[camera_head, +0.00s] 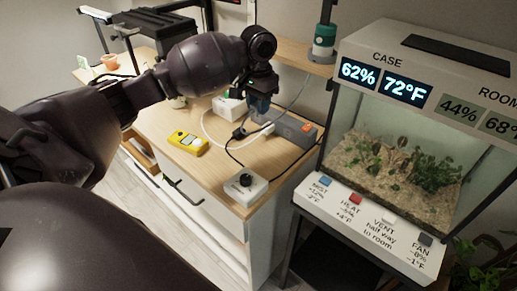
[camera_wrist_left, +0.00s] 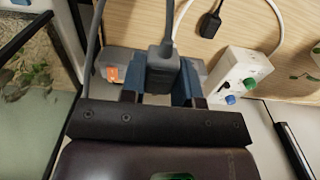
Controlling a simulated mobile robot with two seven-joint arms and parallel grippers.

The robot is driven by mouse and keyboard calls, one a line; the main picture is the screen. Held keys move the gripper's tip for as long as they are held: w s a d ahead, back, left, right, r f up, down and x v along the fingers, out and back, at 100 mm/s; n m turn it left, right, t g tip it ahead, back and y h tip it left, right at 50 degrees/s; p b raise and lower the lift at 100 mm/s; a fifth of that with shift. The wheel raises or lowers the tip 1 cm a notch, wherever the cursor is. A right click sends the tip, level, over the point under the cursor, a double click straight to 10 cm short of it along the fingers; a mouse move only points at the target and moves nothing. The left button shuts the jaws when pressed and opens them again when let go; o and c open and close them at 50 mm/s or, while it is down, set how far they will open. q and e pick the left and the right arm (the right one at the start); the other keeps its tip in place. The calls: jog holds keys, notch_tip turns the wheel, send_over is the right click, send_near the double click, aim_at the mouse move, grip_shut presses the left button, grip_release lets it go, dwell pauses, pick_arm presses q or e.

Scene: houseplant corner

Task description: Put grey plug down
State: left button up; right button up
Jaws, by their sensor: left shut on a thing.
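My left gripper (camera_head: 262,106) is over the wooden cabinet top, close to the grey power strip (camera_head: 294,132) with an orange switch. In the left wrist view, the left gripper's blue fingers (camera_wrist_left: 167,88) are shut on the grey plug (camera_wrist_left: 163,72), whose grey cord runs up out of the picture. The power strip also shows in the left wrist view (camera_wrist_left: 112,62), behind the plug and partly hidden by it. I cannot tell whether the plug touches the strip. My right gripper is not in view.
A yellow meter (camera_head: 187,142) and a white box with a black dial (camera_head: 245,186) stand on the cabinet top. A black plug (camera_head: 239,132) and a white plug (camera_head: 268,128) lie near the strip. The glass terrarium (camera_head: 397,160) stands to the right. Bare wood shows between the meter and dial box.

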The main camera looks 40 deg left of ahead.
pick_arm(q)
jog(key=b, duration=0.2)
send_near(258, 154)
jog(key=shift+f, duration=0.55)
notch_tip(258, 154, down, 5)
jog(key=shift+b, duration=0.65)
jog(key=shift+f, duration=0.3)
jog(key=shift+r, duration=0.15)
jog(key=shift+f, duration=0.4)
